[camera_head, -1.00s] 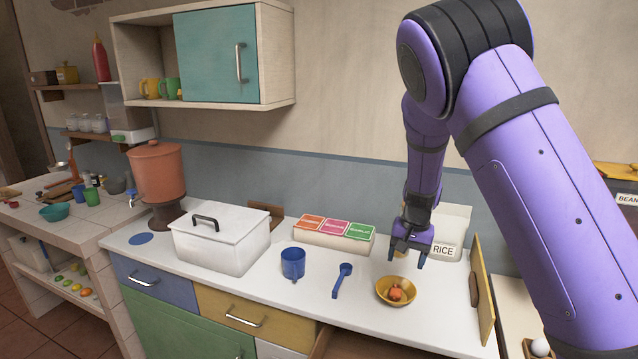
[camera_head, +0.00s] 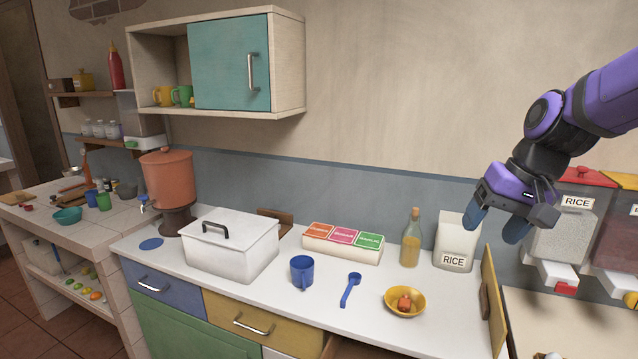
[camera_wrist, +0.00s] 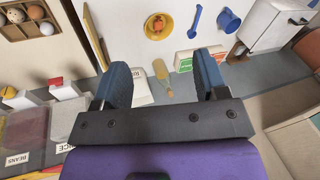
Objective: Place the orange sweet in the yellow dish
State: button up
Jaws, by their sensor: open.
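The orange sweet (camera_head: 404,302) lies inside the yellow dish (camera_head: 419,311) on the white counter, near its right end. The dish with the sweet also shows at the top of the wrist view (camera_wrist: 147,30).
A blue measuring spoon (camera_head: 350,289), a blue mug (camera_head: 303,271) and a white lidded box (camera_head: 233,244) stand left of the dish. A bottle (camera_head: 411,242) and a rice bag (camera_head: 456,240) stand behind it. A yellow upright board (camera_head: 492,302) edges the counter's right side.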

jog(key=s+d+r+n+t+h, duration=0.1)
jog(key=s+r, duration=0.1)
jog(key=s, duration=0.6)
jog(key=s+d+r+t+h, duration=0.1)
jog(key=s+r+t+h, duration=0.1)
jog(key=s, duration=0.6)
jog(key=shift+s+d+r+n, duration=0.15)
jog(key=shift+s+r+n, duration=0.15)
jog(key=shift+n, duration=0.1)
jog(key=shift+w, duration=0.1)
jog(key=shift+c, duration=0.2)
